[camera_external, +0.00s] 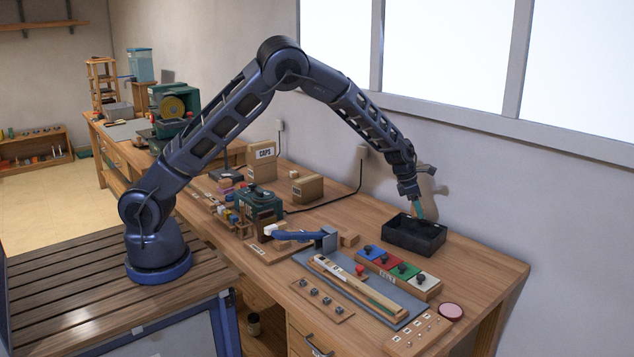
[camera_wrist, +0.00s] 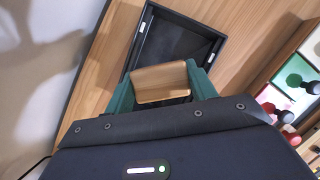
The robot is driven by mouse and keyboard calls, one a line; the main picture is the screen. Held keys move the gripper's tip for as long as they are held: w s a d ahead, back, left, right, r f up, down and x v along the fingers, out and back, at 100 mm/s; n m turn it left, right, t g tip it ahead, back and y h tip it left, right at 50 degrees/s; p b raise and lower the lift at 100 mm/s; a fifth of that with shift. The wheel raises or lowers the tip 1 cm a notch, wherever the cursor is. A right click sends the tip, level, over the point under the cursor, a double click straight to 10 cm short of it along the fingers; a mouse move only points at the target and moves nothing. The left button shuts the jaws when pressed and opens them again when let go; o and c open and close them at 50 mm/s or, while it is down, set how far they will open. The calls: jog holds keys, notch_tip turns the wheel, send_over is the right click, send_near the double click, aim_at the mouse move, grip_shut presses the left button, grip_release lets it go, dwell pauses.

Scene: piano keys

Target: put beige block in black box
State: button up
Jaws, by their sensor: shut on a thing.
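The beige block (camera_wrist: 162,84) is held between the two green fingers of my gripper (camera_wrist: 161,77) in the wrist view. My gripper is shut on it, and the fingers grip it at opposite sides. The black box (camera_external: 401,239) stands open at the back right of the bench in the external view. It also shows in the wrist view (camera_wrist: 143,50), just past the block, with its near part hidden by the block and fingers. In the external view my gripper (camera_external: 418,210) is low over the box, pointing down. I cannot make out the block there.
A row of coloured key blocks (camera_external: 400,271) with knobs lies just in front of the box. A long wooden strip (camera_external: 357,285) lies left of them. Cardboard boxes (camera_external: 293,189) stand further left. The wall is close behind the black box. Bare bench lies to its right.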

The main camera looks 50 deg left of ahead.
jog(key=shift+f, duration=4.75)
jog(key=shift+f, duration=0.15)
jog(key=o, duration=1)
